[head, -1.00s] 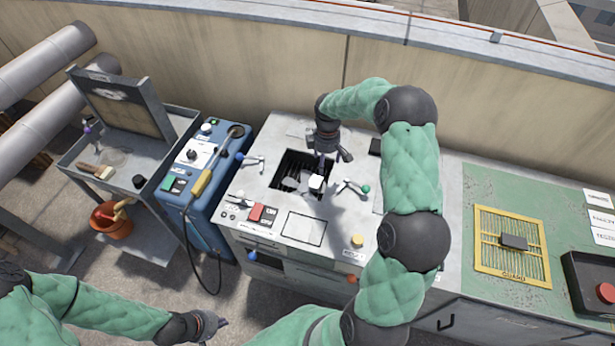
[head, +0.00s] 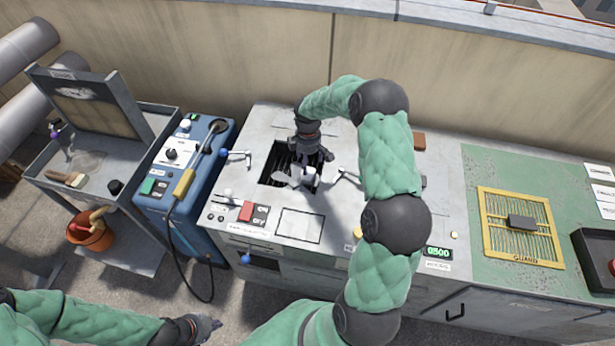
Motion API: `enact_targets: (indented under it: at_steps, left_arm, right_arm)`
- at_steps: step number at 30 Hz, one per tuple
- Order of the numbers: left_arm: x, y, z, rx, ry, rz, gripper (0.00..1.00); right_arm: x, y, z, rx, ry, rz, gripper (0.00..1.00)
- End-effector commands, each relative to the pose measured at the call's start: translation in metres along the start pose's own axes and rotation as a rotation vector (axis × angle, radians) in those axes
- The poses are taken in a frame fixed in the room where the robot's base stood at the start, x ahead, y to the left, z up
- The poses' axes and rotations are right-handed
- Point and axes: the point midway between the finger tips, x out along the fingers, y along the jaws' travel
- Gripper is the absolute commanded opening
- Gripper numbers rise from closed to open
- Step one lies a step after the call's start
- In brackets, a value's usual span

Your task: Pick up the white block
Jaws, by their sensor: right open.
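The white block (head: 309,173) is small and sits at the right side of the dark square opening in the grey bench top. My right gripper (head: 311,163) is over it, pointing down, with its jaws open. Its fingers are close around or just above the block; I cannot tell whether they touch it. My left gripper (head: 210,324) is low in the view, in front of the bench and far from the block. Its fingers are too small to tell whether they are open.
The dark slotted opening (head: 274,165) lies under the block. A small lever (head: 347,175) stands just right of it, partly behind my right arm. A red switch (head: 246,211) is at the front left. A blue machine (head: 160,205) and a yellow guard (head: 520,252) flank this area.

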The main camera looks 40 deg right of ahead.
Motion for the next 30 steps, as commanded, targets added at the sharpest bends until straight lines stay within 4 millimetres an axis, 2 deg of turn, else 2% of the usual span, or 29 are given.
enact_targets:
  at_steps: [1,8,18,25,26,27,30]
  left_arm:
    - [0.004,-0.002,0.0,0.0,0.0,0.0,0.0]
    - [0.01,-0.004,-0.001,0.0,0.0,0.0,0.0]
    - [0.031,-0.011,-0.001,0.0,0.0,0.0,0.0]
    - [0.03,-0.011,-0.001,0.0,0.0,0.0,0.0]
    - [0.03,-0.011,-0.001,0.0,0.0,0.0,0.0]
    - [0.03,-0.011,-0.001,0.0,0.0,0.0,0.0]
    - [0.03,-0.011,-0.001,0.0,0.0,0.0,0.0]
  right_arm:
    - [0.009,0.0,0.0,0.001,0.0,0.0,0.74]
    - [0.022,-0.001,0.0,0.001,0.0,0.0,0.74]
    - [0.065,-0.003,0.0,0.0,-0.001,0.0,0.74]
    - [0.065,-0.003,0.0,0.001,0.0,0.001,0.74]
    - [0.065,-0.003,0.0,0.001,0.0,0.001,0.71]
    - [0.065,-0.003,0.0,0.001,0.0,0.001,0.63]
    - [0.065,-0.003,0.0,0.001,0.0,0.001,0.49]
